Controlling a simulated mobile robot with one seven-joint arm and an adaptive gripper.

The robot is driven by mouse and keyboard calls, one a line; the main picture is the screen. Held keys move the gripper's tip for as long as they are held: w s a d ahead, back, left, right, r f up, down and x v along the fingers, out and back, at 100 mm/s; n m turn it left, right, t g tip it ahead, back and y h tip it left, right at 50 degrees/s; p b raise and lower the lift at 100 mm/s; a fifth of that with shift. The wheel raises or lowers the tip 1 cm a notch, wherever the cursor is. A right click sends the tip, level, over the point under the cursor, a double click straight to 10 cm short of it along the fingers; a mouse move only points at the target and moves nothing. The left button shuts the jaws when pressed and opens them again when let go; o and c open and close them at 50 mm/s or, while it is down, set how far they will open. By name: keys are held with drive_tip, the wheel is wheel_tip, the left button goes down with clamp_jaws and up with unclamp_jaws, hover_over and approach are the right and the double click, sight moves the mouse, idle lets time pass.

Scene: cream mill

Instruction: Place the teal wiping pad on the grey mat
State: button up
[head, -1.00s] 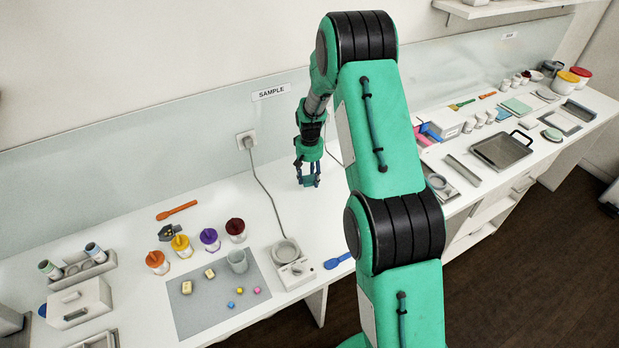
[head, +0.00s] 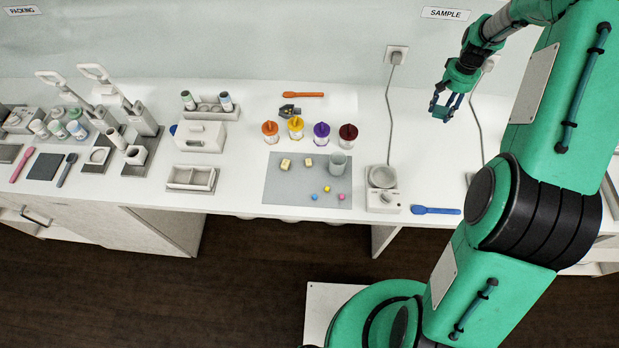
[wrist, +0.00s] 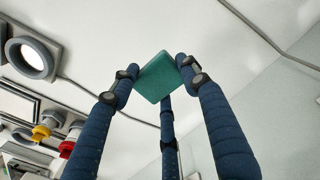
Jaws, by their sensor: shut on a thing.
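My gripper (head: 446,108) hangs over the bench at the right of the head view, to the right of the wall socket. In the wrist view its fingers (wrist: 157,78) are shut on the teal wiping pad (wrist: 156,76), a small square held at the fingertips. The pad is hard to make out in the head view. A grey mat (head: 285,192) lies in the middle of the bench, left of and nearer than my gripper. A smaller dark grey square (head: 45,167) lies at far left.
Several lidded jars (head: 321,134) stand behind the mat. A scale (head: 384,187) and blue spatula (head: 436,210) lie to its right. A cord (head: 390,120) runs from the socket (head: 397,54) to the scale. A divided tray (head: 191,178) is left of the mat.

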drive_tip(key=s+a, duration=0.5)
drive_tip(key=a, duration=0.5)
drive_tip(key=s+a+r+n, duration=0.1)
drive_tip(key=s+a, duration=0.3)
drive_tip(key=a, duration=0.6)
drive_tip(key=s+a, duration=0.5)
drive_tip(key=a, duration=0.5)
drive_tip(key=s+a+n, duration=0.1)
drive_tip(key=s+a, duration=0.4)
drive_tip(key=s, duration=0.4)
drive_tip(key=s+a+f, duration=0.1)
drive_tip(key=s+a, duration=0.4)
drive_tip(key=s, duration=0.5)
drive_tip(key=s+a+n, duration=0.1)
drive_tip(key=s+a, duration=0.3)
drive_tip(key=s, duration=0.5)
wheel_tip(320, 180, down, 5)
drive_tip(key=shift+a+f+p, duration=0.15)
drive_tip(key=shift+p, duration=0.15)
drive_tip(key=shift+w+a, duration=0.1)
hover_over(283, 192)
drive_tip(key=shift+w+f, duration=0.15)
drive_tip(key=shift+f, duration=0.6)
